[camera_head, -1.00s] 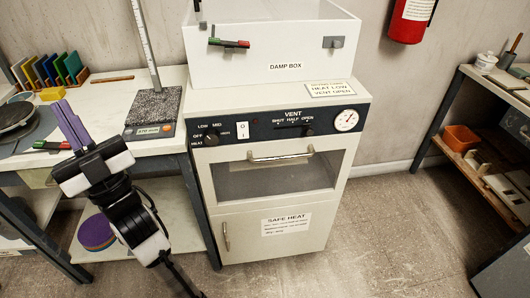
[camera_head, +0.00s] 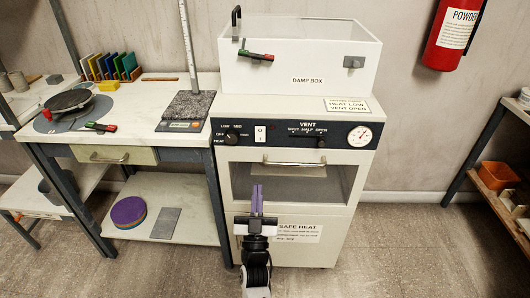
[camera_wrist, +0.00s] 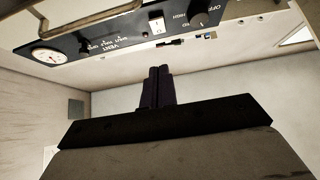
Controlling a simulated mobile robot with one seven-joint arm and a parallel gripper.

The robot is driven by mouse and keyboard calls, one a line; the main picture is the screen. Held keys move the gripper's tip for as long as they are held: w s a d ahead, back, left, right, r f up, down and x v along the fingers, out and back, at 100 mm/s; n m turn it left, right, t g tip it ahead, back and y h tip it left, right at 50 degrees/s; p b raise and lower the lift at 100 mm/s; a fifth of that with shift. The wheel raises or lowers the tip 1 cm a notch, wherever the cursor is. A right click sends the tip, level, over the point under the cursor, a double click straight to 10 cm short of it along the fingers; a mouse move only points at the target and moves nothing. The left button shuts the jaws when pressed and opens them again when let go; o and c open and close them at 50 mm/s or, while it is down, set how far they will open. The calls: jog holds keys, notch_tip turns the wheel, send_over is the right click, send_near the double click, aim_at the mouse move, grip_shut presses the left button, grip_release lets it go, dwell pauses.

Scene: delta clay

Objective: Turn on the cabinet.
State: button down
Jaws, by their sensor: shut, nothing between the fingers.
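The cabinet (camera_head: 240,171) is a white drying unit with a windowed door and a dark control panel (camera_head: 345,133). The panel carries a heat knob (camera_head: 231,139), a white rocker switch (camera_head: 260,134), a vent slider (camera_head: 321,143) and a round dial (camera_head: 361,136). In the wrist view the panel appears upside down, with the rocker switch (camera_wrist: 156,25) and the knob (camera_wrist: 199,20) near the top. My gripper (camera_head: 257,190), with purple fingers, is shut and empty. In the head view it shows in front of the cabinet door, below the panel. The fingers (camera_wrist: 158,72) touch no control.
A door handle bar (camera_head: 294,162) sticks out below the panel. A damp box (camera_head: 300,60) with a red-green clip (camera_head: 256,55) stands on top. A worktable (camera_head: 130,120) stands left and a shelf unit (camera_head: 490,135) right. The floor to the right is open.

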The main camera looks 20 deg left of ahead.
aim_at(260, 138)
jog(key=shift+a, duration=0.1)
jog(key=shift+w+a+f+p+x, duration=0.1)
jog(key=shift+w+f+p+x, duration=0.35)
jog(key=shift+x, duration=1.7)
jog(key=shift+w+a+f+p+x, duration=0.1)
jog(key=shift+f+p+x, duration=0.4)
jog(key=shift+x, duration=1.65)
jog(key=shift+w+f+p+x, duration=0.2)
jog(key=shift+p+x, duration=0.6)
jog(key=shift+x, duration=1.3)
jog(key=shift+w, duration=0.15)
jog(key=b, duration=0.3)
jog(key=shift+w+a+f, duration=0.1)
jog(key=shift+w+f, duration=0.1)
jog(key=shift+f, duration=0.2)
jog(key=shift+w+r+t, duration=0.1)
jog(key=shift+r+t, duration=0.2)
jog(key=shift+r, duration=0.1)
